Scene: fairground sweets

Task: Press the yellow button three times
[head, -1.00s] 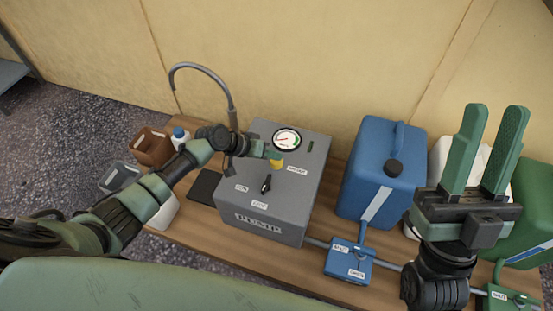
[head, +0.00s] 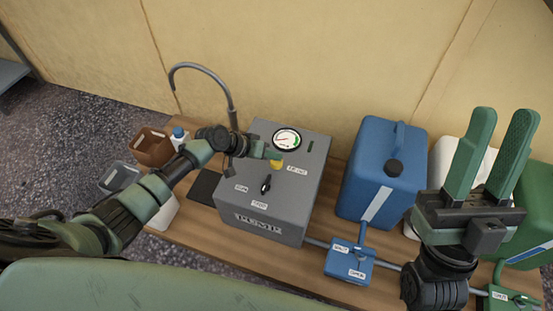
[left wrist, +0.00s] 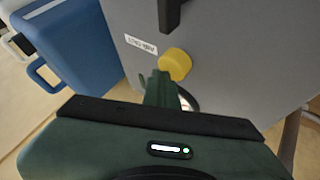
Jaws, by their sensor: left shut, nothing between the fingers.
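The yellow button (head: 277,165) is on the top of the grey pump box (head: 262,218), below the round dial (head: 286,139). It also shows in the left wrist view (left wrist: 175,64) as a round yellow cap. My left gripper (head: 274,154) is shut and empty, with its fingertips right at the button, partly covering it in the head view. In the left wrist view the fingertips (left wrist: 160,84) end beside the button's edge; I cannot tell whether they touch it. My right gripper (head: 497,128) is open and empty, raised at the right.
A black lever (head: 265,184) sits on the box near the button. A curved grey pipe (head: 205,70) rises behind my left wrist. A blue canister (head: 380,168) and a blue valve box (head: 349,262) stand to the right on the wooden table (head: 270,262).

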